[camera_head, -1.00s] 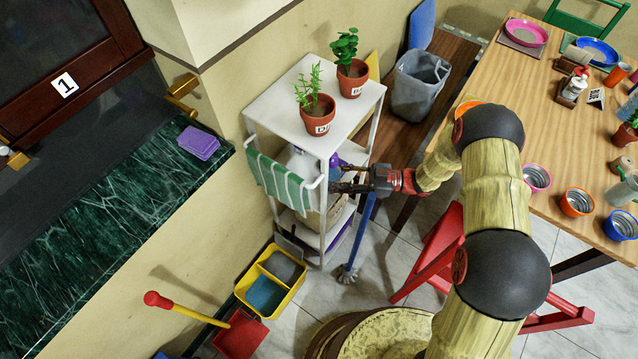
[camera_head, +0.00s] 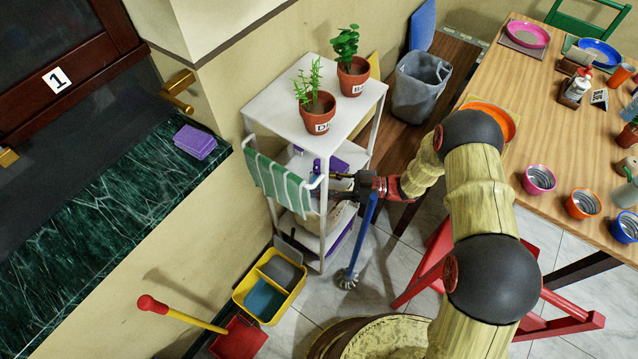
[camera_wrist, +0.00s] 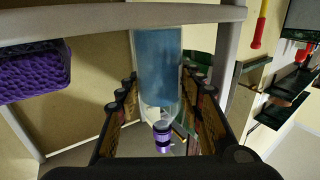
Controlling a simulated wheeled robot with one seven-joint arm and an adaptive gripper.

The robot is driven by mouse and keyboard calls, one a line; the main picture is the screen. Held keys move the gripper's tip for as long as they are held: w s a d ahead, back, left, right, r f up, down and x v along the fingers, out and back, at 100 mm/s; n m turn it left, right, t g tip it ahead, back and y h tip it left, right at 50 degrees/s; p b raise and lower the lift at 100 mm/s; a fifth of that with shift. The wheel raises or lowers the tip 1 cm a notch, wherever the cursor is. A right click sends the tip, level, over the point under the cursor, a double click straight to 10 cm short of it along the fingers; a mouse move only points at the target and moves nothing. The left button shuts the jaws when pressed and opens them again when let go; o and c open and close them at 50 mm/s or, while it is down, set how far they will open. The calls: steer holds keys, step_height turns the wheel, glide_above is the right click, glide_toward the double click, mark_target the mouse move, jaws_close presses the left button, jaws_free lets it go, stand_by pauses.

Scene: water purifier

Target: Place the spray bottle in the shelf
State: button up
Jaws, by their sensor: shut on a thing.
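The spray bottle (camera_wrist: 157,60) shows in the wrist view between my gripper's fingers (camera_wrist: 158,95). It has a clear body with blue inside and a purple part near the palm. My gripper is shut on it. In the head view my gripper (camera_head: 332,186) reaches from the right into the white shelf (camera_head: 268,110), below its top board. There the bottle is mostly hidden by the shelf post and striped towel. I cannot tell whether the bottle touches the middle board.
Two potted plants (camera_head: 318,112) stand on the shelf top. A green striped towel (camera_head: 280,182) hangs on its front rail. A purple basket (camera_wrist: 32,72) is at the wrist view's left. A blue-handled brush (camera_head: 362,240) stands beside the shelf. A yellow bin (camera_head: 268,285) is in front.

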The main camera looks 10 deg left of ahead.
steer(key=o, duration=1)
steer(key=shift+f, duration=0.1)
steer(key=shift+o, duration=0.2)
steer(key=shift+d+r, duration=0.1)
steer(key=shift+r, duration=0.1)
steer(key=w+d+p, duration=0.1)
steer(key=d+p, duration=0.2)
steer(key=d, duration=0.8)
steer(key=shift+w+d, duration=0.35)
steer(key=shift+w, duration=0.05)
